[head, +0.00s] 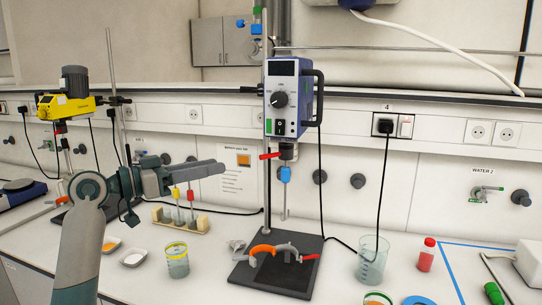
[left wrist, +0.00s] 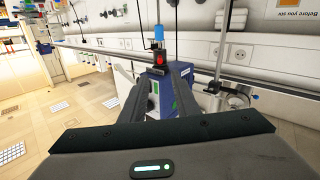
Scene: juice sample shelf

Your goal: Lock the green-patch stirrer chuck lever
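The blue-and-white stirrer (head: 289,92) hangs on a stand, with a green patch (head: 268,126) at the lower left of its front. Below it is the dark chuck (head: 288,151) with a red lever (head: 270,156) sticking out to the left, nearly level. My left gripper (head: 222,167) is left of the lever, slightly lower and apart from it. In the left wrist view, which is turned over, the fingers of my left gripper (left wrist: 152,73) are apart with nothing held. The stirrer (left wrist: 156,86) and the red on its chuck (left wrist: 165,57) show between and beyond them. My right gripper is out of view.
A yellow stirrer (head: 66,106) stands at the far left. A tube rack (head: 181,220) is below my left gripper. A clamp with orange and red parts (head: 270,250) is over the dark stand base (head: 275,276). Beakers (head: 372,260) (head: 177,262) stand either side.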

